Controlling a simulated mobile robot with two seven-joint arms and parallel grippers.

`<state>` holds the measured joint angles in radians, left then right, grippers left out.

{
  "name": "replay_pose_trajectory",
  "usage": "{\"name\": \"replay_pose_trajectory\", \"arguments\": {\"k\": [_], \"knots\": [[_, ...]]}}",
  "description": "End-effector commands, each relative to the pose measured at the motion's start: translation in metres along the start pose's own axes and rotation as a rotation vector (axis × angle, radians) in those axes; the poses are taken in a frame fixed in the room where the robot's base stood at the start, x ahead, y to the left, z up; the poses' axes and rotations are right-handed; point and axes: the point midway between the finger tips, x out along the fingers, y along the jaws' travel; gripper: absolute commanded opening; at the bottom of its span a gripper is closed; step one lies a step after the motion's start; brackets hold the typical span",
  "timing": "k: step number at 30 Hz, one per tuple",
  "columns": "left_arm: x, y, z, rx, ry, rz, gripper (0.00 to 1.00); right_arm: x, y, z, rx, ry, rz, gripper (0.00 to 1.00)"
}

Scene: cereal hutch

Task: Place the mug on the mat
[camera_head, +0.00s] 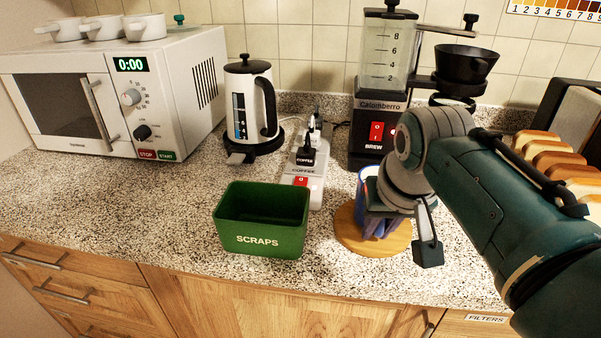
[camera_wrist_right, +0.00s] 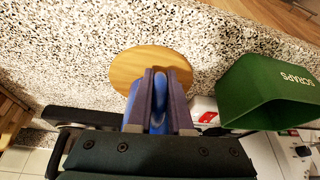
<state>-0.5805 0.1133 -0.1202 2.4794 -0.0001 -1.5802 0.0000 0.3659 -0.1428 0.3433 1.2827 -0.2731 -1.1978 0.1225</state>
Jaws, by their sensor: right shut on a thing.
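The blue mug (camera_head: 366,178) is mostly hidden behind my right gripper (camera_head: 378,226) in the head view. The gripper is shut on it, and the wrist view shows part of the blue mug (camera_wrist_right: 160,90) between the two fingers (camera_wrist_right: 161,100). The round wooden mat (camera_head: 350,236) lies on the counter near its front edge and also shows in the wrist view (camera_wrist_right: 126,68). The mug and fingers overlap the mat in both views. I cannot tell whether the mug's base touches it. My left gripper is not in view.
A green scraps bin (camera_head: 262,220) stands left of the mat. Behind are a power strip (camera_head: 303,170), a kettle (camera_head: 250,105) and a coffee machine (camera_head: 378,95). Bread slices (camera_head: 550,155) stand at right, a microwave (camera_head: 120,95) at left. The left front counter is clear.

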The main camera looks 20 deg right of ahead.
Motion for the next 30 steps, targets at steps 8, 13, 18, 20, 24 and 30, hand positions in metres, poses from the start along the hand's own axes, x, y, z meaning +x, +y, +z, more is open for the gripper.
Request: {"name": "replay_pose_trajectory", "arguments": {"k": [8,13,18,20,24,30], "knots": [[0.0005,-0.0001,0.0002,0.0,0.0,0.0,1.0,0.002,0.0001,-0.0007,0.001,0.005,0.0,0.0],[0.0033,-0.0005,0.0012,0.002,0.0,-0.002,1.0,0.0069,0.0003,0.0015,0.0,0.004,0.0,0.0],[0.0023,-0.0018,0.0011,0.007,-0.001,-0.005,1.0,0.0059,0.0002,0.0017,0.0,0.002,0.0,0.37],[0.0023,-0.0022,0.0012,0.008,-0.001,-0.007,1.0,0.0059,0.0002,0.0017,0.0,0.002,0.0,0.44],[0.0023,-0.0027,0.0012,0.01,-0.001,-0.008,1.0,0.0058,0.0002,0.0017,0.0,0.002,0.0,0.48],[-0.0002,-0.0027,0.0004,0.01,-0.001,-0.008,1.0,0.0019,0.0,-0.0001,0.0,0.003,0.0,0.48]]}}
